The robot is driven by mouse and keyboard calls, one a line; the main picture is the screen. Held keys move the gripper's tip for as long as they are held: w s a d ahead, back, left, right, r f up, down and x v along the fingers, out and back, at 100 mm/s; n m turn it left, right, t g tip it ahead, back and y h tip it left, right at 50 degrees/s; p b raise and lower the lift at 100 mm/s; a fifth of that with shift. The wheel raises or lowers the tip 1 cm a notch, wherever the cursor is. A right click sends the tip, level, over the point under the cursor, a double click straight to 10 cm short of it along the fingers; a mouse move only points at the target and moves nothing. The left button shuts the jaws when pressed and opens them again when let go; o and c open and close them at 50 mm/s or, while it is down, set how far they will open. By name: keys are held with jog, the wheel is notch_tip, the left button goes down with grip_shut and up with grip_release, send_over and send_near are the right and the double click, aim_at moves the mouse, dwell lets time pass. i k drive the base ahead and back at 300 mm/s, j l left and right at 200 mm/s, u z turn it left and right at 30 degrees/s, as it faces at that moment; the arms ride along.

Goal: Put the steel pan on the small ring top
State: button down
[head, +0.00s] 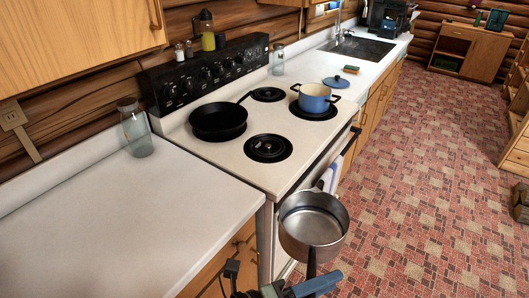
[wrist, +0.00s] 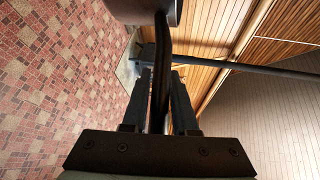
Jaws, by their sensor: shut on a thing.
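The steel pan (head: 313,228) is in the air in front of the stove, beyond the counter edge, with its open top up. In the head view the gripper is mostly cut off at the bottom edge. The stove top (head: 215,150) has a bare smaller ring (head: 268,94) at the back right and a bare larger ring (head: 268,148) at the front left.
A black skillet (head: 218,120) covers the back left ring. A blue pot (head: 314,98) stands on the front right ring, its lid (head: 336,82) on the counter beyond. A glass jar (head: 136,132) stands left of the stove. The oven handle (head: 340,160) with a towel juts out near the pan.

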aim_at(266, 158)
jog(key=i+j, duration=0.15)
jog(key=i, duration=0.35)
jog(key=i+j, duration=0.15)
jog(key=i, duration=0.35)
jog(key=i+j, duration=0.2)
jog(key=i, duration=0.35)
